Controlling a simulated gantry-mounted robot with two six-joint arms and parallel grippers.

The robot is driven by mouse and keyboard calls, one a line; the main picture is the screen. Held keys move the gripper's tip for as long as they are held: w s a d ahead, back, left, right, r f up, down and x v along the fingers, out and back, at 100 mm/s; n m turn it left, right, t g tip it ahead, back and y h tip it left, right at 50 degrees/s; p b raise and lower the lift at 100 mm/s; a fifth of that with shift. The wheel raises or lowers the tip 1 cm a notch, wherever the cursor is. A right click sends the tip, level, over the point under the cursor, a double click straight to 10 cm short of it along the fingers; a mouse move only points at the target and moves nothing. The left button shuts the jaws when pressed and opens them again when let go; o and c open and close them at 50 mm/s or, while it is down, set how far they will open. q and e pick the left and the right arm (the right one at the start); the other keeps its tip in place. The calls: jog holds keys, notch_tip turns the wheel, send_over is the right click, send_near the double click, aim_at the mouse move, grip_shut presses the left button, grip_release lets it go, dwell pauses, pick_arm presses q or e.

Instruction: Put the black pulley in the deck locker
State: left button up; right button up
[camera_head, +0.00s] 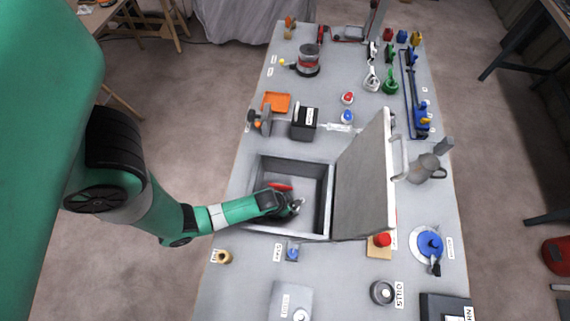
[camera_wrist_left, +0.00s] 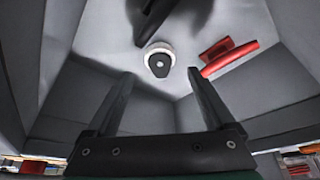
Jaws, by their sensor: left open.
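The deck locker (camera_head: 326,202) is a grey open box in the middle of the bench, with its lid (camera_head: 362,180) standing raised on the right side. My left gripper (camera_head: 296,208) reaches into the locker from the left. In the left wrist view my left gripper (camera_wrist_left: 160,76) has its two fingers spread, with nothing between them. A small black pulley with a white round rim (camera_wrist_left: 159,58) shows just beyond the fingertips against the locker's grey inside, apart from both fingers. In the head view the gripper mostly hides it. My right gripper is not in view.
A red item (camera_head: 281,186) lies inside the locker; it also shows in the left wrist view (camera_wrist_left: 229,56). A black box (camera_head: 304,124) and an orange tray (camera_head: 276,102) stand behind the locker. A grey kettle-like item (camera_head: 426,170) is right of the lid.

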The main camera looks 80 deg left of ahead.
pick_arm(q)
jog(key=p+v, duration=0.3)
jog(key=v, duration=0.4)
dwell(0.3)
